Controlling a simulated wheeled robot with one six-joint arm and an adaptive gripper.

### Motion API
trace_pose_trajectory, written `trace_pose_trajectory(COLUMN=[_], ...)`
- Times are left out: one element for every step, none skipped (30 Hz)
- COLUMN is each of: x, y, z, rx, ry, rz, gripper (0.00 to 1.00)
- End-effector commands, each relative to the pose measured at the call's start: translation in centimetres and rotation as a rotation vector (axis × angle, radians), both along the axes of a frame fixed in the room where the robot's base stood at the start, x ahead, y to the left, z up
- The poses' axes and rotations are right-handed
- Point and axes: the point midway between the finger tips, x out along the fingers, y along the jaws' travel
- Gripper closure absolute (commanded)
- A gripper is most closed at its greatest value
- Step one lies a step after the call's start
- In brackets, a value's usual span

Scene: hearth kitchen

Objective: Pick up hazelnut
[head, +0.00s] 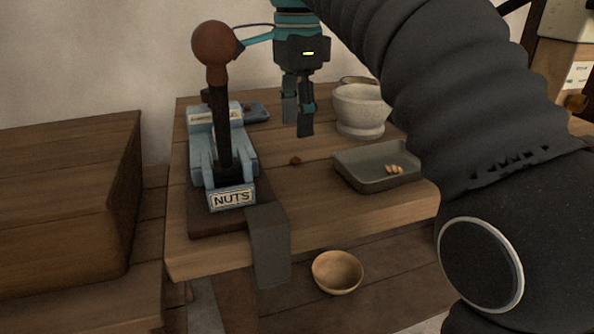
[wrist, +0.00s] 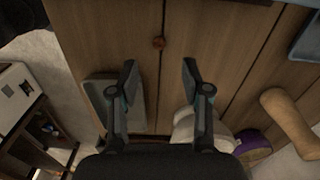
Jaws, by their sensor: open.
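The hazelnut (head: 295,160) is a small brown ball lying on the wooden table, between the nutcracker and the grey tray. It also shows in the wrist view (wrist: 159,43), ahead of my fingertips and roughly centred between them. My gripper (head: 298,126) is above the table, behind the hazelnut as the head sees it. In the wrist view the two fingers (wrist: 158,72) are spread apart with nothing between them. The hazelnut is fully visible and apart from the fingers.
A blue nutcracker labelled NUTS (head: 231,197) stands left, its ball-topped lever upright. A grey tray (head: 352,181) with small pale pieces sits right. A stone mortar (head: 360,112) stands behind the tray. A wooden bowl (head: 337,273) is lower, in front of the table. Tabletop around the hazelnut is clear.

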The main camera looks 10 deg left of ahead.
Motion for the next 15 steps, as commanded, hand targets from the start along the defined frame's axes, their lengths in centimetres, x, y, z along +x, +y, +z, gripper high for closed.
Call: trace_pose_trajectory(x=[-0.1,-0.1,-0.1,-0.1,-0.1,-0.1,-0.1,-0.1,-0.1,-0.2,-0.2,-0.2,-0.2,-0.2,-0.2], y=[0.0,0.0,0.0,0.0,0.0,0.0,0.0,0.0,0.1,0.1,0.1,0.2,0.2,0.2,0.2], z=[-0.6,-0.7,-0.8,-0.9,-1.0,-1.3,-1.7,-2.1,-2.7,-3.2,-3.7,-4.2,-4.6,-5.0,-5.3], rx=[0.0,0.0,0.001,0.001,0.001,0.001,0.0,0.0,0.0,-0.001,-0.001,0.0,-0.001,-0.001,0.0], ry=[0.0,0.0,-0.001,-0.001,-0.001,-0.001,0.0,0.0,0.0,0.001,0.002,0.0,0.001,0.001,0.0], rz=[0.0,0.0,0.001,0.001,0.001,0.001,0.001,0.001,0.001,0.001,0.001,0.001,0.001,0.0,0.0], gripper=[0.52,0.52,0.52,0.52,0.52,0.52,0.52,0.52,0.52,0.52,0.52,0.52,0.52,0.52,0.52])
